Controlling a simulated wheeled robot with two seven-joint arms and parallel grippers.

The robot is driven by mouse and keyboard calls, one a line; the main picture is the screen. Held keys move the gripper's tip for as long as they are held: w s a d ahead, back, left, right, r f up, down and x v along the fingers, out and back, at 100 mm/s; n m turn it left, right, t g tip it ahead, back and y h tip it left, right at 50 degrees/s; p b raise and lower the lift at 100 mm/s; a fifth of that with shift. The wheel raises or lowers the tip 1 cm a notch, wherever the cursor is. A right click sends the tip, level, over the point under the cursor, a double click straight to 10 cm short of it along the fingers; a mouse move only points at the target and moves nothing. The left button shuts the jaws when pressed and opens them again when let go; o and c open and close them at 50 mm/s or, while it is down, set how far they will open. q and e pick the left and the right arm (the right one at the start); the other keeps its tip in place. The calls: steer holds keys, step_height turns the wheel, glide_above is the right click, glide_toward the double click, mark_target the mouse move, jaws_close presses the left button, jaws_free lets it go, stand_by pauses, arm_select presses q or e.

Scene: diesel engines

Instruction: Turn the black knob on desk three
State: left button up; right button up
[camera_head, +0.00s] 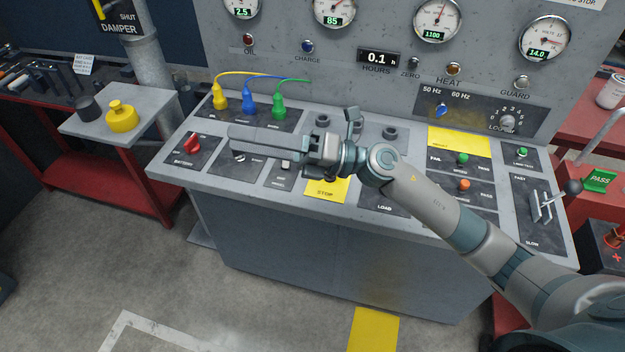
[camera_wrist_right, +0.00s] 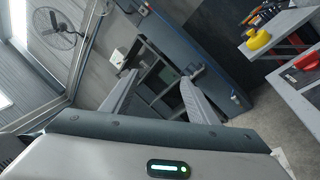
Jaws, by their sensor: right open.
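My right gripper (camera_head: 240,138) reaches left over the control desk (camera_head: 165,170), above its left switches. In the right wrist view its two fingers (camera_wrist_right: 160,85) are apart with nothing between them. A small dark-based rotary switch (camera_head: 240,157) with a light pointer, by the label START, is just below the gripper and partly hidden. A round grey knob (camera_head: 508,121) is on the upper right panel under a numbered dial. A black cylinder (camera_head: 90,108) stands on the small side table at left. I cannot tell which is the black knob on desk three. My left gripper is not in view.
A red switch (camera_head: 193,145) and yellow, blue and green plugs (camera_head: 220,98) are near the gripper. A lever with a dark ball (camera_head: 572,187) stands at the desk's right. A yellow object (camera_head: 122,117) sits on the side table. The floor in front is clear.

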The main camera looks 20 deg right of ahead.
steer(key=w+d+f+n+g+h, duration=0.1)
steer(key=d+f+n+g+h, duration=0.5)
steer(key=d+f+n+h, duration=0.3)
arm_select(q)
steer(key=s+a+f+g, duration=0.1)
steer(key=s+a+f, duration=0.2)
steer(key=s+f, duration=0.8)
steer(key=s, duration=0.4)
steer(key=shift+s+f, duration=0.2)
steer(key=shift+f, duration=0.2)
arm_select(e)
steer(key=w+d+h, duration=0.2)
steer(key=d+h, duration=0.3)
steer(key=d, duration=0.7)
steer(key=w+d+h, duration=0.1)
steer(key=d+h, duration=0.5)
steer(key=d, duration=0.6)
steer(key=shift+w+d+r+m, duration=0.15)
steer(key=shift+w+d+m, duration=0.25)
step_height(320, 180, down, 16)
steer(key=p, duration=0.7)
arm_select(q)
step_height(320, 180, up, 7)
steer(key=shift+p, duration=0.3)
arm_select(e)
steer(key=shift+f, duration=0.75)
